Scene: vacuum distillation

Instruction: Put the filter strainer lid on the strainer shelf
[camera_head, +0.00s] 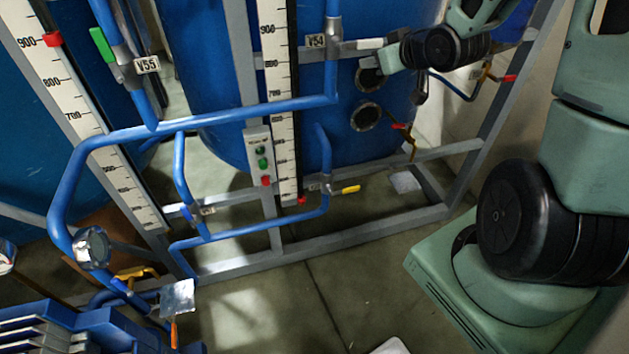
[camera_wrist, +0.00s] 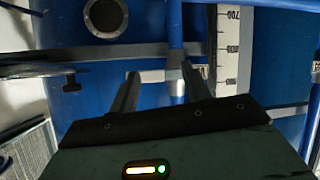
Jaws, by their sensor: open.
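My gripper (camera_wrist: 160,78) is open in the wrist view, with its two dark fingers apart and no object held between them. A blue vertical pipe with a grey fitting (camera_wrist: 174,75) shows behind the gap; I cannot tell how far away it is. In the head view my arm reaches in at top right, its end near the blue tank and the V54 tag. I cannot identify the filter strainer lid or the strainer shelf for certain. A round silver cap (camera_head: 92,248) sits on the blue pipe at lower left, and a small silver plate (camera_head: 177,298) is below it.
A blue tank (camera_head: 220,90) stands behind a grey frame (camera_head: 345,240) and blue pipes (camera_head: 230,115). White scales (camera_head: 275,60) and a button box (camera_head: 261,155) are mounted there. A ribbed blue machine (camera_head: 80,330) is at lower left. Open floor (camera_head: 330,310) lies in front.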

